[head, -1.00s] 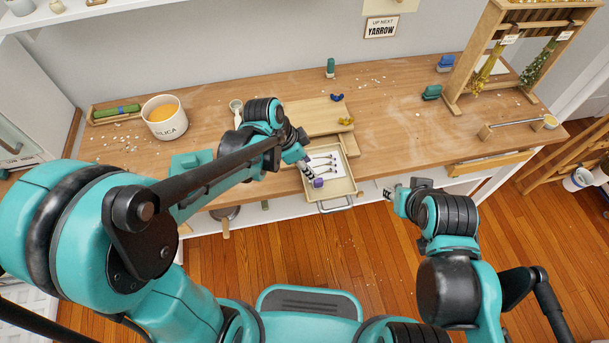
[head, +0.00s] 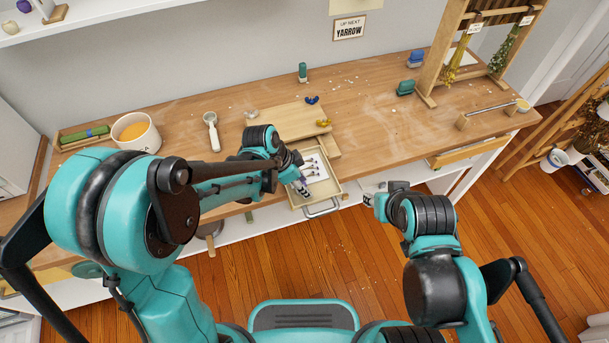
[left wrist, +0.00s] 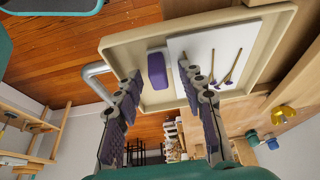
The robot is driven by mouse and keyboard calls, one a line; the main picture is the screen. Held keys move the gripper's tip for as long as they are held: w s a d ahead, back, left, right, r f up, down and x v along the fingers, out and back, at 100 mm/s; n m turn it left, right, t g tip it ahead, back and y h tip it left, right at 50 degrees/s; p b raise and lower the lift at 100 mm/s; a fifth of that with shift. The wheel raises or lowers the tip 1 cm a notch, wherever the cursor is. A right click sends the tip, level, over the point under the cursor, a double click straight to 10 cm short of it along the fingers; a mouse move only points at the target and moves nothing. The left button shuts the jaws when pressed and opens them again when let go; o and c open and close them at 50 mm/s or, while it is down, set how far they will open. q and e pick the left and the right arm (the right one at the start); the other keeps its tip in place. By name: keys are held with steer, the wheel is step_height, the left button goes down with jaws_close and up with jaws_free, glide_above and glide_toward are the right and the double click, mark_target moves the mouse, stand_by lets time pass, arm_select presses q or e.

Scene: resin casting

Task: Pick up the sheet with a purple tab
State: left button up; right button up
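My left gripper (head: 304,190) is over the tray and hides the tab in the head view. My right gripper (head: 370,200) is right of the tray, too small to read.
The tray has a metal handle (head: 321,209) at its front. A wooden board (head: 290,122) lies behind it, with a yellow piece (head: 323,122) and a blue piece (head: 312,100). A drying rack (head: 440,60) stands right.

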arm_select(q)
jaws_close()
steer(key=shift+r, duration=0.15)
